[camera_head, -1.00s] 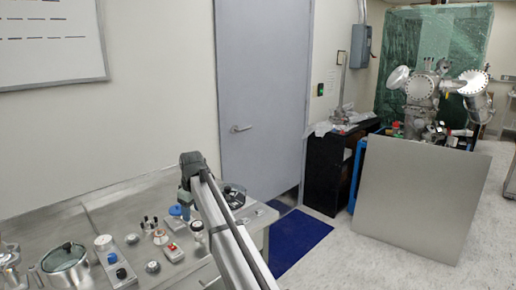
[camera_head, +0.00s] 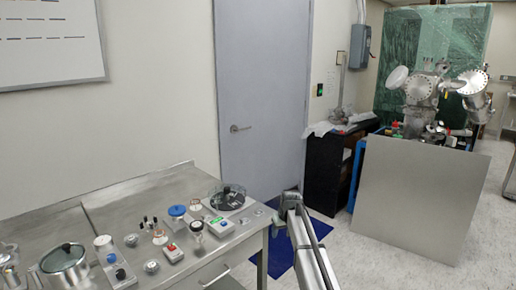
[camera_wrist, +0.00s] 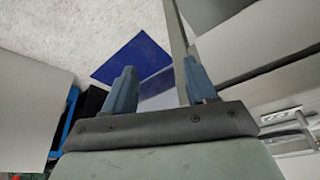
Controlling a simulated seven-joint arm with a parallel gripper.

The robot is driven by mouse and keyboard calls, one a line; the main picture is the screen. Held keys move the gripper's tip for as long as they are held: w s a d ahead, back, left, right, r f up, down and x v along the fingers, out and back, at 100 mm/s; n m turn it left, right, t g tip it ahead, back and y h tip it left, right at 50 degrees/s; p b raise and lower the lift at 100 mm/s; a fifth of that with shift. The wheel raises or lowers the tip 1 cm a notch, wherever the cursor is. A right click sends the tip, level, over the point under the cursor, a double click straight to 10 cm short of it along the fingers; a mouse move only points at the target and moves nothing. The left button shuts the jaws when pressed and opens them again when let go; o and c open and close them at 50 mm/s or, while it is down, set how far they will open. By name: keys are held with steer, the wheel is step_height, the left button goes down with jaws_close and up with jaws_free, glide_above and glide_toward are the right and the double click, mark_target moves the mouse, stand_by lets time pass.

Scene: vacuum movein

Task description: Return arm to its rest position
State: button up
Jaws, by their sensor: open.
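My gripper (camera_wrist: 160,84) is open and empty in the wrist view, its two blue-grey fingers apart. Below it show the pale floor and a blue mat (camera_wrist: 130,58). In the head view my arm reaches up from the bottom edge to the right of the steel table (camera_head: 130,190), and its far end is in front of the mat (camera_head: 279,262). The fingers cannot be made out there.
The table holds a lidded pot (camera_head: 65,265), a dark round dish (camera_head: 228,197) and several small instruments. A large grey panel (camera_head: 415,200) stands at right before vacuum equipment (camera_head: 420,90). A black cabinet (camera_head: 325,175) stands beside the door (camera_head: 262,90).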

steer(key=s+d+f+m+g, duration=0.1)
steer(key=s+d+f+g, duration=0.15)
steer(key=s+f, duration=1.25)
steer(key=s+d+f+m+g, duration=0.1)
steer(key=s+d+f+g, duration=0.15)
steer(key=s+f, duration=1.25)
steer(key=s+d+f+g, duration=0.1)
steer(key=s+f, duration=0.4)
steer(key=s, duration=1.2)
steer(key=s+d+f+m+g+h, duration=0.1)
steer(key=s+f+g, duration=0.3)
steer(key=s, duration=1.4)
steer(key=shift+f, duration=0.5)
steer(key=shift+d, duration=0.1)
